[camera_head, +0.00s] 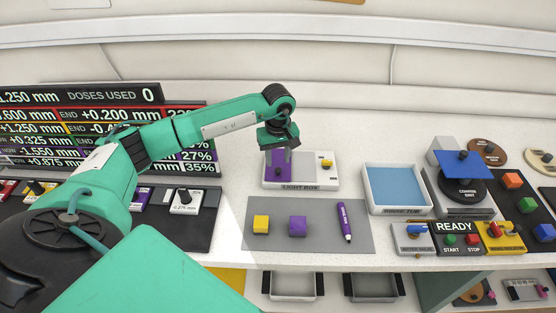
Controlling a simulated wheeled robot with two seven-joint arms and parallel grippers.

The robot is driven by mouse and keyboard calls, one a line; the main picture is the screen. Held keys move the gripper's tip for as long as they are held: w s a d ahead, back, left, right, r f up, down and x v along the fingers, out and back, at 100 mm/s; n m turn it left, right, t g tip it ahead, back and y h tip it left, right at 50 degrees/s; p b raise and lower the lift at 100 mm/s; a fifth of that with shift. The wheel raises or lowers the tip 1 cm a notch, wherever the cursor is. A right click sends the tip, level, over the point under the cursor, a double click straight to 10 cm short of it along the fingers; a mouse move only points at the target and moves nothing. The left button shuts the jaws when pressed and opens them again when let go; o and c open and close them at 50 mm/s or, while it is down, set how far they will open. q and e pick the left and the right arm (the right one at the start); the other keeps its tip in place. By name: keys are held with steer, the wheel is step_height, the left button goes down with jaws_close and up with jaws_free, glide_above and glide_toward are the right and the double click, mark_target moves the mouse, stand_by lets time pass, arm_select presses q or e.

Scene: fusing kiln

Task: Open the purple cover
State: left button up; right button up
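The purple cover (273,177) lies on the left part of the white box labelled "LIGHT BOX" (323,183). It looks flat, and my gripper hides part of it. My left gripper (279,169) points down over the purple cover, with its fingertips at or just above it. The fingers are small and dark here, so I cannot tell whether they are open or shut, or whether they touch the cover. My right gripper is out of view.
The blue rinse tub (371,207) stands right of the box. A display board (80,95) stands at the left.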

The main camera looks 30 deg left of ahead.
mark_target(278, 169)
arm_select(q)
steer(key=shift+f+p, duration=0.35)
steer(key=shift+f, duration=1.35)
jaws_close()
